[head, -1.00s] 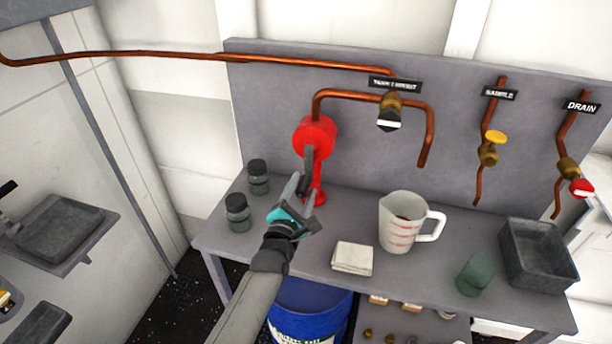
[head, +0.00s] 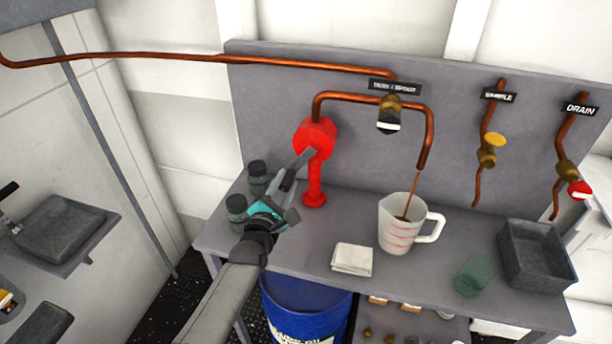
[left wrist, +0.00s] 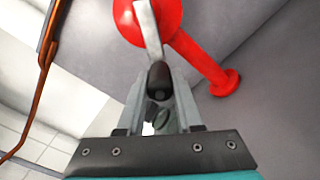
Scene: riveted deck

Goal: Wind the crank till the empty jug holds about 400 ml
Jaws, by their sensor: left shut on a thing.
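The red crank pump (head: 316,139) stands on the bench against the grey back panel. My left gripper (head: 285,190) is shut on the dark handle of the crank (head: 289,179), low and left of the pump body; the handle also shows between the fingers in the left wrist view (left wrist: 159,77). The clear jug (head: 398,236) with red marks stands upright under the copper spout (head: 426,150). A thin brown stream (head: 412,190) runs from the spout into the jug. Brown liquid shows inside, but its level against the marks is too small to read. My right gripper is not in view.
Two dark jars (head: 237,208) stand close beside my left gripper. A folded white cloth (head: 352,259), a green cup (head: 474,276) and a grey bin (head: 538,254) are on the bench. Valves marked SAMPLE (head: 488,157) and DRAIN (head: 568,168) hang at the right.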

